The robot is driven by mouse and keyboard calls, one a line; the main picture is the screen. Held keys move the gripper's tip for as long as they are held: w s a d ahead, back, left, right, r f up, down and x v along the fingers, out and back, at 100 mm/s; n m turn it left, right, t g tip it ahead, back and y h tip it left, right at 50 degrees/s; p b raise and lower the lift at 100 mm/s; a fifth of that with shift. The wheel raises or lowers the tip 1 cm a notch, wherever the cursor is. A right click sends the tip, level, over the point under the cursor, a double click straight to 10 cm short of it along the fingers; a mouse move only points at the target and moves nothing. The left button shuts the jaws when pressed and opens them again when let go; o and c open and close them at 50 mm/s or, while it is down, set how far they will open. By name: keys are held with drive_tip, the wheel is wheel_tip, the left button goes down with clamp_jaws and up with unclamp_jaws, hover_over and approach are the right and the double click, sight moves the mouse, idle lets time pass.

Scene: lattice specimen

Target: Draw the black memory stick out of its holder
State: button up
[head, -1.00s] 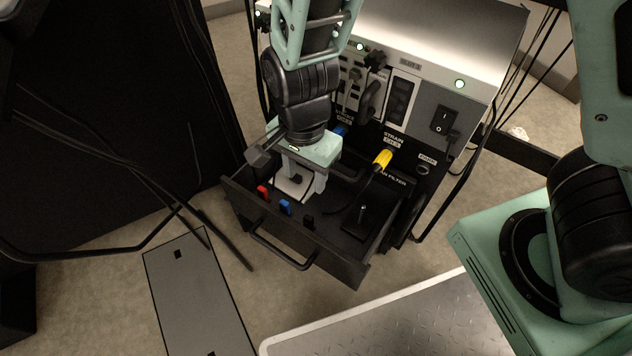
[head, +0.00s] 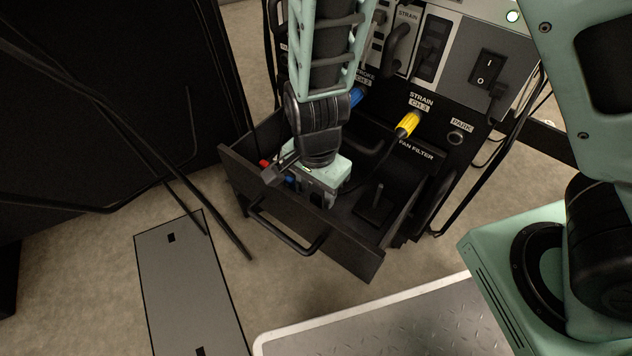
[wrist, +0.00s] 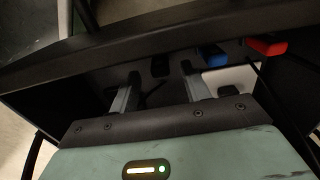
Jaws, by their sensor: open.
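The black memory stick (wrist: 160,66) shows in the wrist view as a small dark block near the drawer's front wall. Its holder is too dark to make out. My gripper (wrist: 160,84) is open, with one finger on each side of the stick in the picture; I cannot tell whether either touches it. In the head view my gripper (head: 318,200) points down into the open drawer and hides the black stick. A blue stick (wrist: 211,55) and a red stick (wrist: 266,46) stand to the right in the wrist view. In the head view, red (head: 264,163) and blue (head: 290,180) are left of my gripper.
The black drawer (head: 345,256) is open, with a bar handle (head: 285,239) on its front. A dark upright lever on a plate (head: 374,207) stands in its right part. A yellow connector (head: 408,124) and cable are behind. A white object (wrist: 230,80) lies beside the right finger.

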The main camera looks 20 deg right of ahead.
sight(316, 196)
drive_tip(key=shift+f+b, duration=0.75)
drive_tip(key=shift+f, duration=0.85)
drive_tip(key=c, duration=1)
